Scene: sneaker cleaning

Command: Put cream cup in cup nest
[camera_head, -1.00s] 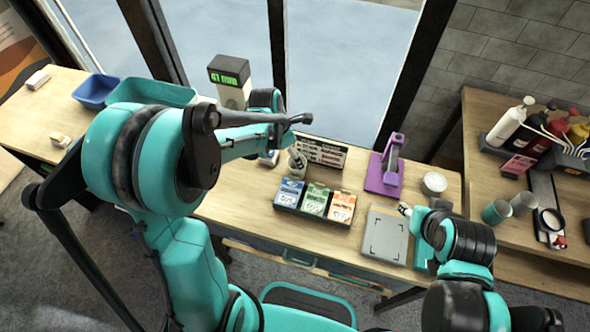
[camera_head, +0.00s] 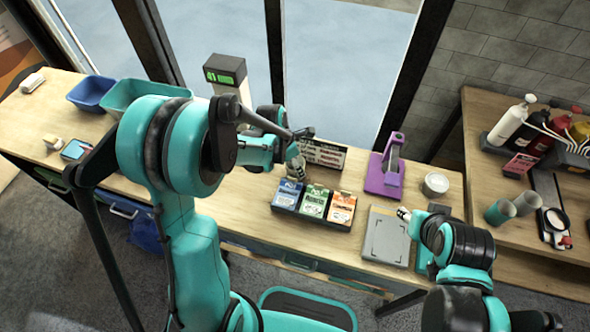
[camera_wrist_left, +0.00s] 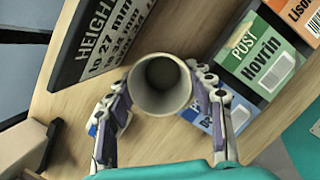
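The cream cup (camera_wrist_left: 160,84) shows in the left wrist view with its round open mouth toward the camera. My left gripper (camera_wrist_left: 158,78) has one finger on each side of it, close to its wall. I cannot tell whether both fingers touch it. In the head view the left gripper (camera_head: 294,166) is at the cup, behind the row of card boxes, and the arm partly hides the area. My right gripper (camera_head: 404,214) hangs over the grey board, small and partly hidden by its arm. I cannot make out the cup nest with certainty.
Card boxes (camera_head: 313,203) stand just in front of the left gripper. A dark text sign (camera_head: 323,153) stands behind, a purple stand (camera_head: 386,178) and white round tub (camera_head: 436,184) to the right. The grey board (camera_head: 387,238) lies flat. Cups (camera_head: 499,213) and bottles (camera_head: 512,124) occupy the side table.

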